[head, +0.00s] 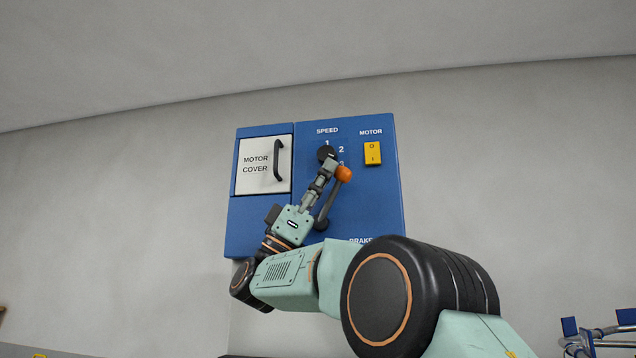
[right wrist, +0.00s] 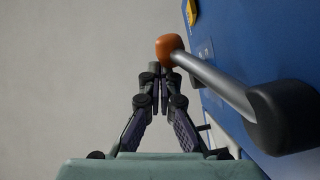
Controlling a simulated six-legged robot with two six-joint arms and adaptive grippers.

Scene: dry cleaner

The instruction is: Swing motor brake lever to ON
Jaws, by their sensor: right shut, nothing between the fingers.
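The brake lever has an orange knob (head: 343,173) on a grey shaft and a dark pivot (head: 321,223). It sits low on the blue panel (head: 365,205) and tilts up and to the right. The "BRAKE" label (head: 361,240) is partly hidden by my right arm. My right gripper (head: 330,165) is shut and empty, just left of the orange knob. In the right wrist view the shut fingertips (right wrist: 160,72) are close beside the lever's orange knob (right wrist: 168,46) and shaft (right wrist: 215,82). I cannot tell whether they touch. My left gripper is out of view.
The panel also carries a white motor cover (head: 264,165) with a dark handle, a black speed knob (head: 326,152) and a yellow motor switch (head: 372,153). The grey wall around the panel is bare. A blue and grey frame (head: 600,335) shows at the lower right.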

